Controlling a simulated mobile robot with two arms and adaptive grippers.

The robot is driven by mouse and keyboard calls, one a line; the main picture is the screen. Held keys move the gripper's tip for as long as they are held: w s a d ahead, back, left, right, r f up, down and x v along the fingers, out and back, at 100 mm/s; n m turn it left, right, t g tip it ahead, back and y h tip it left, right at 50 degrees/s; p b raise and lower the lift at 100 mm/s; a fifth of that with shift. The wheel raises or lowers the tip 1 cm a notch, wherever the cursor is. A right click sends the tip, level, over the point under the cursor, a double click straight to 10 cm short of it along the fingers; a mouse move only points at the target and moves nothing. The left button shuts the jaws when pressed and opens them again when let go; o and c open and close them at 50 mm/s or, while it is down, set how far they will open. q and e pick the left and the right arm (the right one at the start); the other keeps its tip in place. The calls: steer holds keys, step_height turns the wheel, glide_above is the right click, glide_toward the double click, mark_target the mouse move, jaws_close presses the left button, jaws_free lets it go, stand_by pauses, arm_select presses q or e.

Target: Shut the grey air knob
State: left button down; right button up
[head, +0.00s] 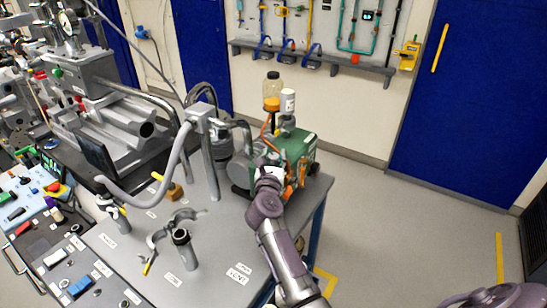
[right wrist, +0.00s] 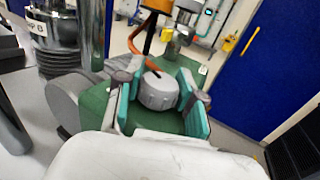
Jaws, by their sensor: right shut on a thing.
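The grey air knob (right wrist: 158,94) is a round, ribbed knob with a dark pointer mark on its top, set on the green pump body (right wrist: 150,122). My right gripper (right wrist: 160,88) has its teal-padded fingers on either side of the knob and is shut on it. In the head view, my right gripper (head: 272,170) reaches over the green pump (head: 299,145) at the table's far right corner, and hides the knob there. My left gripper is not in view.
The grey table (head: 225,235) carries a clamp and labels; floor to the right is clear.

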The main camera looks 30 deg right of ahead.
mark_target(274, 155)
steer(key=o, duration=1.2)
steer(key=shift+c, duration=0.2)
step_height(274, 155, up, 10)
steer(key=shift+r, duration=0.1)
